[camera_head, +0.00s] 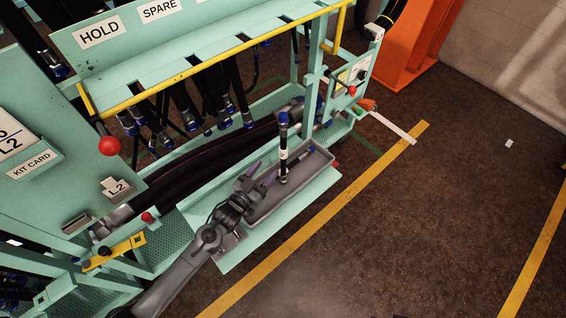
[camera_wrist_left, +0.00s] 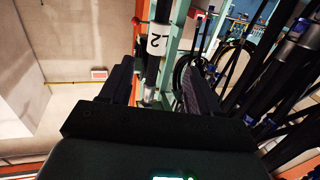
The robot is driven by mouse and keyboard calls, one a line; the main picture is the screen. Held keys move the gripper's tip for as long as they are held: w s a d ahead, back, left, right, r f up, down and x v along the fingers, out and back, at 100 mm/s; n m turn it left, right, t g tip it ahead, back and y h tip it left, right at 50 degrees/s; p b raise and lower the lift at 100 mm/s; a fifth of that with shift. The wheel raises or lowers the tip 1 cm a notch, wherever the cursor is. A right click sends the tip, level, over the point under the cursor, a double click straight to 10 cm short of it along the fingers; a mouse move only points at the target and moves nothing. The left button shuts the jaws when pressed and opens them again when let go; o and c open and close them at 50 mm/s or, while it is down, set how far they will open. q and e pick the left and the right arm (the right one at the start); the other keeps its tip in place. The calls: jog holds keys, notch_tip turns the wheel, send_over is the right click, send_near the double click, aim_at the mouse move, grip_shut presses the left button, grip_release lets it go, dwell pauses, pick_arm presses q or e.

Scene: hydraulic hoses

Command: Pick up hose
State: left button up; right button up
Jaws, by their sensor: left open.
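A black hose (camera_head: 283,150) with a dark blue upper end and a white label band stands near upright over a grey tray (camera_head: 262,208). The left wrist view shows the hose (camera_wrist_left: 154,68) with its white label reading L2, framed between the fingers. My left gripper (camera_head: 267,171) is open, reaching over the tray with its fingertips just left of the hose. In the left wrist view its two dark fingers (camera_wrist_left: 158,68) are spread apart. I cannot tell whether either finger touches the hose. My right gripper is not in view.
Several black hoses with blue fittings hang from the slotted rack (camera_head: 185,65) behind a yellow bar. A red knob (camera_head: 109,146) and a red-knobbed lever (camera_head: 148,217) stand to the left. The dark floor (camera_head: 430,220) on the right is mostly clear.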

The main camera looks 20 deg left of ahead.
aim_at(281, 153)
pick_arm(q)
jog(key=b+x, duration=0.1)
jog(key=x, duration=0.4)
jog(key=shift+w+d, duration=0.15)
jog(key=shift+w, duration=0.15)
jog(key=shift+w+d+f+b, duration=0.1)
jog(key=shift+w+d+b, duration=0.15)
jog(key=shift+w, duration=0.2)
jog(key=b+x, duration=0.1)
jog(key=x, duration=0.3)
jog(key=shift+w, duration=0.1)
jog(key=shift+c, duration=0.5)
grip_shut()
